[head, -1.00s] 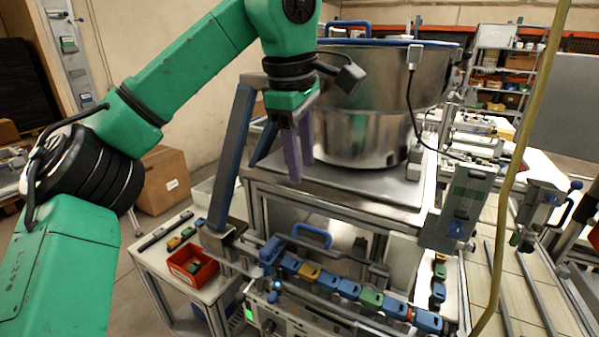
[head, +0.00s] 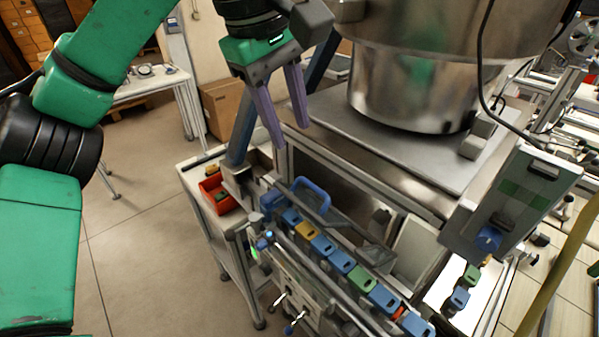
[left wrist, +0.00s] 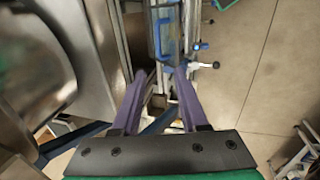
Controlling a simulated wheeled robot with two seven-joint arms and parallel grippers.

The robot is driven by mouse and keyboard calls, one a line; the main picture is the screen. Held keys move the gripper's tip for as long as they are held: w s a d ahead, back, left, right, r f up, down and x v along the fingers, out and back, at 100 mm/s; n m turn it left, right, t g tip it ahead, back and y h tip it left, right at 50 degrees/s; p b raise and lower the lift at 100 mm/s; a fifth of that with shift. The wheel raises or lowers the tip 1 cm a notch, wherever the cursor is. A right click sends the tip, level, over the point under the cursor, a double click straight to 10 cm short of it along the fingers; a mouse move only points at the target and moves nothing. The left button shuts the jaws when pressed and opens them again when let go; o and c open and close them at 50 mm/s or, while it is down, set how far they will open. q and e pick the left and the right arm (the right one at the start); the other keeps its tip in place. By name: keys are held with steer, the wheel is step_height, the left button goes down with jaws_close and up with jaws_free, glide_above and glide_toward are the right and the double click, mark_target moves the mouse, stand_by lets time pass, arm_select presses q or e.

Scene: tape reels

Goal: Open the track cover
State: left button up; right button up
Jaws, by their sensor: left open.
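The track cover (head: 345,232) is a narrow dark panel along the far side of the track, with a blue arched handle (head: 314,191) at its left end. I cannot tell for sure whether it is shut. A row of blue, yellow and green blocks (head: 341,262) sits along the track. My left gripper (head: 291,132) is open and empty, its purple fingers pointing down, above and slightly left of the handle and apart from it. In the left wrist view, the open fingers (left wrist: 160,75) point towards the track, and the blue handle (left wrist: 158,38) lies beyond them. My right gripper is out of view.
A large steel bowl (head: 415,85) stands on the machine behind the track. A red bin (head: 217,196) sits on the side table. A control box (head: 512,205) stands at the right. Floor at left is clear.

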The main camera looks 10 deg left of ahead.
arm_select(q)
glide_toward(306, 181)
steer(key=shift+w+a+f, duration=0.1)
steer(key=shift+f, duration=0.6)
steer(key=x, duration=0.1)
steer(key=p+x, duration=0.1)
steer(key=x, duration=0.3)
steer(key=shift+w+d+p, duration=0.2)
steer(key=shift+d+p, duration=0.1)
steer(key=shift+f, duration=0.55)
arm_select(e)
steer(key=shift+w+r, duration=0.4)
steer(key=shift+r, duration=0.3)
arm_select(q)
jaws_close()
